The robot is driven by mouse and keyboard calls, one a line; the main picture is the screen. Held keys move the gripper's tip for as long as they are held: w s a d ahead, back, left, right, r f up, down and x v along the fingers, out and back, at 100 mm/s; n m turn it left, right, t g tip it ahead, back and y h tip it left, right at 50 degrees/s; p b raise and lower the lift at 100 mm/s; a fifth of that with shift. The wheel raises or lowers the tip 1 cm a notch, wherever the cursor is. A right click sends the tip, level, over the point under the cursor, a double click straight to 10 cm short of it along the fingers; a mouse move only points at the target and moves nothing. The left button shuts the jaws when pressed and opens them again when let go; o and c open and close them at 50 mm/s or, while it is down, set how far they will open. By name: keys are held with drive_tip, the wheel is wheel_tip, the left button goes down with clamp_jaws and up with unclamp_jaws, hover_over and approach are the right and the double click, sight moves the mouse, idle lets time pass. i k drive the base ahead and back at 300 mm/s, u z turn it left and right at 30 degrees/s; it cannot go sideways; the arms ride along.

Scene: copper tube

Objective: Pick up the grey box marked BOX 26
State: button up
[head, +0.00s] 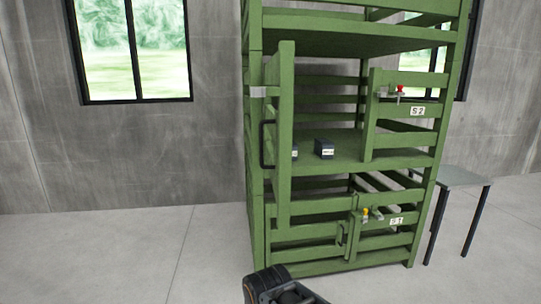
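A small dark grey box (325,149) with a white label sits on the middle shelf of the green rack (285,38). Its label is too small to read, so I cannot tell whether it says BOX 26. A second dark box (295,152) shows partly at its left, mostly hidden by an upright post of the slatted door frame. A dark part of my arm shows at the bottom edge, in front of the rack and well apart from the boxes. I see no gripper fingers there.
A slatted door marked S2 (416,110) with a red knob covers the shelf's right part. The lower slatted door marked S1 (396,222) has a yellow knob. A black handle (267,145) sticks out at left. A small table (449,178) stands right. Floor at left is clear.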

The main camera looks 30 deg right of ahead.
sight(323, 148)
drive_tip(key=u, duration=1.05)
drive_tip(key=k, duration=1.35)
drive_tip(key=z, duration=1.7)
drive_tip(key=i, duration=0.5)
